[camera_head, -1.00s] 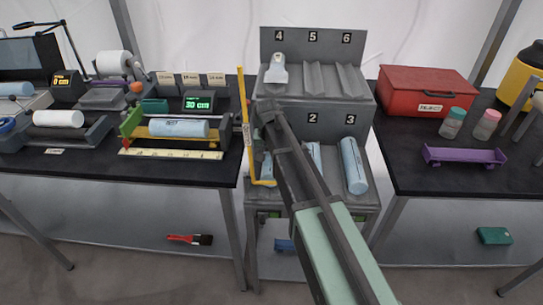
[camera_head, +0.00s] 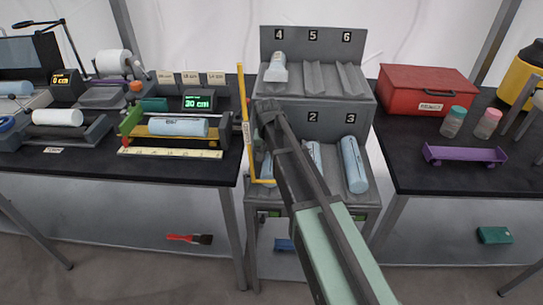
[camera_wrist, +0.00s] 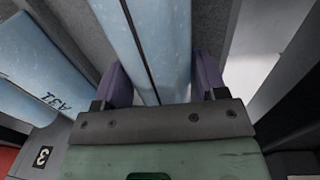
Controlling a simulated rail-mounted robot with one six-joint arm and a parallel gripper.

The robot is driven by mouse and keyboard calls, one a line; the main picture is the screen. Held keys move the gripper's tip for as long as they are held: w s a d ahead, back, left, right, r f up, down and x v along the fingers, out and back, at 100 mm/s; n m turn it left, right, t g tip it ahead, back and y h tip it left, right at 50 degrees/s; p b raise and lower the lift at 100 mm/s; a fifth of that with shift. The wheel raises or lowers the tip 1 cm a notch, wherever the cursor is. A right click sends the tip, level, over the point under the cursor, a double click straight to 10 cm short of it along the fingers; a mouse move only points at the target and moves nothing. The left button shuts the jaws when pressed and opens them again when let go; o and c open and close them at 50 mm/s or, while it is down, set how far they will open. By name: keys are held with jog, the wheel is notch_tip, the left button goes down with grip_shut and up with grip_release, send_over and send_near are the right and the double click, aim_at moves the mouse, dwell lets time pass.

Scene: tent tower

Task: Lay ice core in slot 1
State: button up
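The grey rack (camera_head: 310,118) stands at the centre of the head view. My gripper (camera_wrist: 162,82) is low over its lower left part, beside the position marked 2. In the wrist view its two purple fingers sit close against both sides of a light blue ice core (camera_wrist: 168,45), and they look shut on it. In the head view a strip of this core (camera_head: 267,166) shows left of my arm, at slot 1; my arm hides the rest. A core (camera_head: 314,155) lies in slot 2, partly hidden. Another core (camera_head: 353,164) lies in slot 3.
A yellow angled bar (camera_head: 245,125) stands at the rack's left edge, close to my gripper. A short core (camera_head: 277,68) is in slot 4; slots 5 and 6 are empty. A core (camera_head: 178,127) lies in a cradle on the left bench. A red case (camera_head: 425,90) is at right.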

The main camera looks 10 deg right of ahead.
jog(key=o, duration=0.4)
jog(key=r+p, duration=1.1)
jog(key=shift+a, duration=0.4)
jog(key=shift+w+f, duration=0.1)
